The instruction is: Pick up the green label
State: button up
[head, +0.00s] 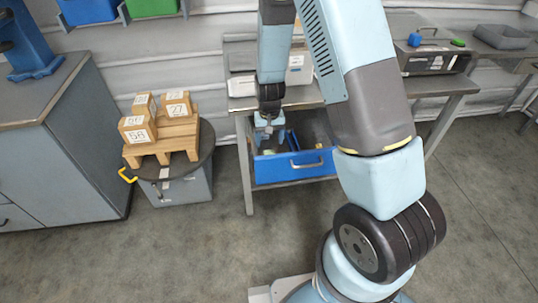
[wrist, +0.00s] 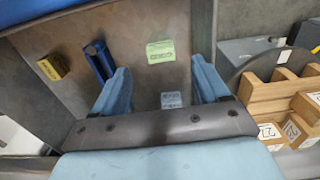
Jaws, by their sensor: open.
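The green label (wrist: 160,51), a small pale green block with dark print, lies on the drawer floor in the wrist view. My gripper (wrist: 161,66) is open and empty above the drawer, pointing down into it. The green label shows between and just beyond the two blue fingertips, apart from them. In the head view my gripper (head: 268,124) hangs over the open blue-fronted drawer (head: 272,171). The green label cannot be clearly made out there.
The drawer walls stand close around. A wooden pallet (head: 177,137) with numbered boxes stands to the left.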

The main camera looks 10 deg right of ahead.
aim_at(269, 152)
jog(key=shift+w+f, duration=0.15)
jog(key=shift+f, duration=1.5)
jog(key=shift+w+f, duration=0.1)
jog(key=shift+f, duration=1.55)
jog(key=shift+c, duration=0.2)
jog(key=c, duration=1.1)
